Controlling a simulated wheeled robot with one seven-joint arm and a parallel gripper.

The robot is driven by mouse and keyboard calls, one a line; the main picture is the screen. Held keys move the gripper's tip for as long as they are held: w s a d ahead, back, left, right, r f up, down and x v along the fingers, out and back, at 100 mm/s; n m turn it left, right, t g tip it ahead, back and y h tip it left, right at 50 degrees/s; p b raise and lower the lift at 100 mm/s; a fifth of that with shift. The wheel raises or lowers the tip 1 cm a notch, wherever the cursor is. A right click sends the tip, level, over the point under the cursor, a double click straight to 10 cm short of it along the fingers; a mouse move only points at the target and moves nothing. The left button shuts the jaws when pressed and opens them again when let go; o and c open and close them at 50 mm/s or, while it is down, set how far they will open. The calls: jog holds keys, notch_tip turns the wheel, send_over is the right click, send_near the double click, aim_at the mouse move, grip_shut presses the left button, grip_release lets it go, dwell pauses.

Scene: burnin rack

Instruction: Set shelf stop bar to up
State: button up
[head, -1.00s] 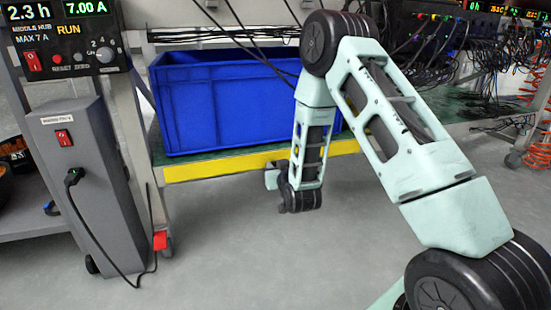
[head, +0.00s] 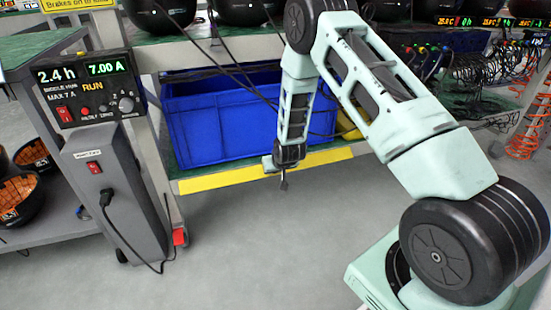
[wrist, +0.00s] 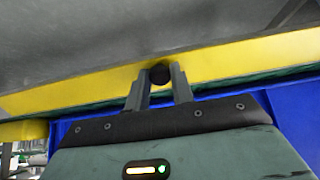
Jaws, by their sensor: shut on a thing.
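The shelf stop bar (head: 225,177) is a long yellow bar along the front edge of the lower shelf. In the wrist view the yellow bar (wrist: 70,88) runs across the picture, with a round black knob (wrist: 160,74) on it. My gripper (wrist: 158,78) is shut on this knob, one finger on each side. In the head view my gripper (head: 283,184) is at the bar's front, right of its middle, small and partly hidden by my wrist.
A blue bin (head: 215,125) stands on the shelf behind the bar. A grey cabinet with a plugged-in cable (head: 110,200) stands left of it. Dark cables hang in front of the bin. The floor (head: 250,250) in front is clear.

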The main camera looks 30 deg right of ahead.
jog(key=r+g+p, duration=0.1)
jog(key=p, duration=0.1)
jog(key=r+g+y+p, duration=0.1)
jog(key=g+p, duration=0.1)
jog(key=shift+w+d+r+g, duration=0.1)
jog(key=shift+w+r+g, duration=0.05)
jog(key=shift+w+g, duration=0.2)
jog(key=shift+w+d+r+g+y+p, duration=0.1)
jog(key=shift+w+r+g+y+p, duration=0.3)
jog(key=shift+g, duration=0.6)
jog(key=shift+w+d+g+y+p, duration=0.1)
jog(key=shift+w+g+y+p, duration=0.1)
jog(key=shift+g+p, duration=0.6)
grip_shut()
jog(key=shift+g, duration=0.25)
jog(key=o, duration=1)
grip_release()
jog(key=r, duration=0.2)
jog(key=r+p, duration=0.1)
jog(key=r, duration=0.4)
jog(key=shift+w+r+p, duration=0.25)
jog(key=shift+w+p, duration=0.05)
jog(key=shift+c, duration=0.7)
